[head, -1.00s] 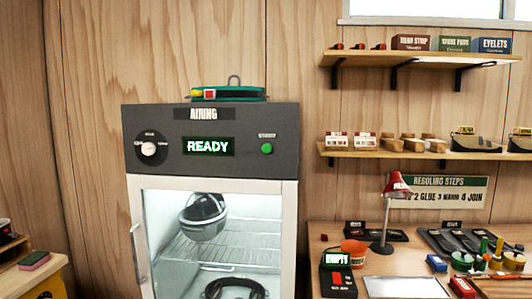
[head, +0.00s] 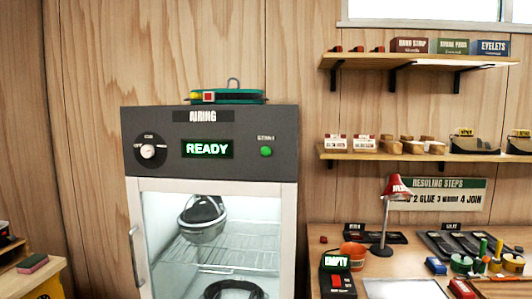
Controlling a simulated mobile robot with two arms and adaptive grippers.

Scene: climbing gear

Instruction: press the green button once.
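The green button (head: 266,151) is a small round knob on the dark front panel (head: 280,130) of the airing cabinet, right of a display (head: 207,149) that reads READY in green. A small label sits just above the button. Neither of my grippers shows in the head view, and nothing touches the button.
The cabinet's glass door is closed, with a handle (head: 136,257) at left; a helmet (head: 203,218) is inside. A dial (head: 148,151) sits left of the display. A green strap (head: 228,97) lies on top. A workbench with a red lamp (head: 397,188) stands at right.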

